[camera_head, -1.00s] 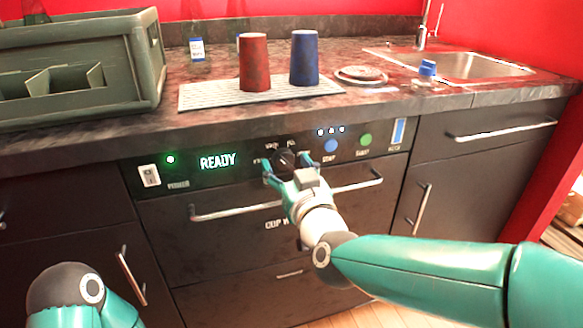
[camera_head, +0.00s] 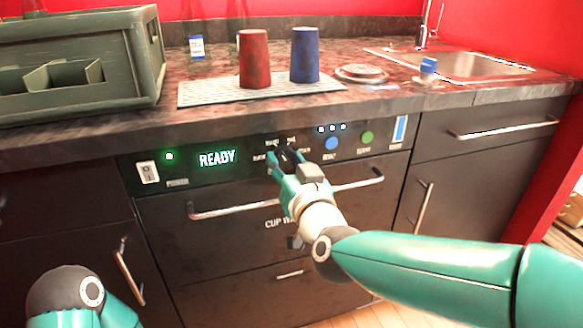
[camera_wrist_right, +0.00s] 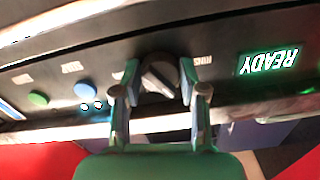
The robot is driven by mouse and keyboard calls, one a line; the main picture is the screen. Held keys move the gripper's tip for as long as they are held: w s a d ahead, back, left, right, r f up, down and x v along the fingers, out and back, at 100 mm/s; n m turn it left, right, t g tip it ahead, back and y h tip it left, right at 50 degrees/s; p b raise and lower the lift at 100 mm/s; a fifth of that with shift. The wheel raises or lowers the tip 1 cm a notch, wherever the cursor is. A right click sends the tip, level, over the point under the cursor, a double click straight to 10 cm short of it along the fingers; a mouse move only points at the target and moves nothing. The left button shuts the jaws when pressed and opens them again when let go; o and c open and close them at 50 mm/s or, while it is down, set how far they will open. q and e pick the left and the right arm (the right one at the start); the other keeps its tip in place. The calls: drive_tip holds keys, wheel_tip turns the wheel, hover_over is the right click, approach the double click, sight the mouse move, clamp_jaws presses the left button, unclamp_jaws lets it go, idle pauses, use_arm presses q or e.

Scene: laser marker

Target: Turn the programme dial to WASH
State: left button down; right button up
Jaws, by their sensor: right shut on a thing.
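The programme dial (camera_head: 288,157) is a dark round knob on the black front panel of the cup washer, right of the green READY display (camera_head: 217,159). My right gripper (camera_head: 287,163) is at the panel with its fingers on either side of the dial and shut on it. In the right wrist view the dial (camera_wrist_right: 160,76) sits between the two fingertips, its pale pointer line slanted. Small labels ring the dial; they are too blurred to read surely, and fingers hide part of them. Of my left arm only a rounded link shows at the lower left; its gripper is out of view.
A power switch (camera_head: 148,172) with a lit green lamp is at the panel's left. Blue (camera_head: 331,143) and green (camera_head: 367,138) buttons sit right of the dial. The door handle (camera_head: 350,184) runs below. Red (camera_head: 254,59) and blue (camera_head: 305,55) cups stand on the mat above.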

drive_tip(key=shift+d, duration=0.1)
drive_tip(key=o, duration=1.1)
drive_tip(key=shift+o, duration=0.2)
drive_tip(key=v, duration=1.2)
